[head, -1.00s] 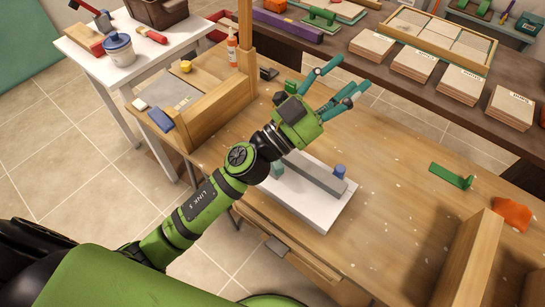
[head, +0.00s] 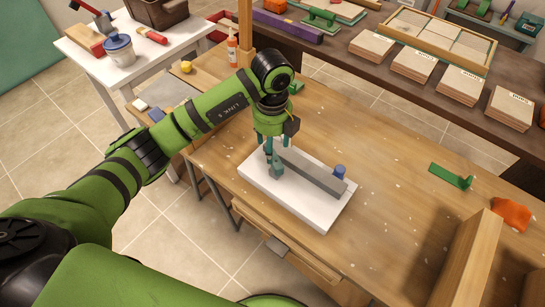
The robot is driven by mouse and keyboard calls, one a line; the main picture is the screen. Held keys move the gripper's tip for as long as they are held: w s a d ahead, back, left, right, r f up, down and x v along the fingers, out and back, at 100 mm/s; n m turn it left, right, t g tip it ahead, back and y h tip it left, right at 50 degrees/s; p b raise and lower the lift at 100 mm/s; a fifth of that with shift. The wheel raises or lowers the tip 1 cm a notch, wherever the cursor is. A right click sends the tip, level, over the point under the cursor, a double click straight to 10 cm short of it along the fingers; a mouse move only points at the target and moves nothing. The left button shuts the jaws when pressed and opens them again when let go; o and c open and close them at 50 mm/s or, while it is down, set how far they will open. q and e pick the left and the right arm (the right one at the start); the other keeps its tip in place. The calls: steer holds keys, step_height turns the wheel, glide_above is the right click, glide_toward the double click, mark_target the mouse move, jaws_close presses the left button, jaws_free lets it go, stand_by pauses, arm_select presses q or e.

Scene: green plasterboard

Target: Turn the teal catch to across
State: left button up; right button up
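The teal catch (head: 277,172) is at the left end of a long grey bar (head: 312,174) on a white board (head: 305,215). A blue knob (head: 340,172) stands at the bar's right end. My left gripper (head: 272,155) points down right at the teal catch. Its fingers are also teal and merge with the catch in this view, so I cannot tell whether they are open or closed, or touching it. The catch's upper part is partly hidden by the gripper. My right gripper is not in view.
The board lies on a wooden bench (head: 395,215) with clear wood to its right. A green bracket (head: 452,176), an orange cloth (head: 512,214) and an upright wooden piece (head: 465,262) are further right. A wooden post (head: 245,35) stands behind my arm.

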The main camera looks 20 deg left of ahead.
mark_target(275, 161)
arm_select(q)
steer(key=shift+d+f+p, duration=0.1)
steer(key=shift+f+p, duration=0.55)
steer(key=shift+f, duration=2.55)
steer(key=shift+s, duration=0.1)
steer(key=c, duration=1.1)
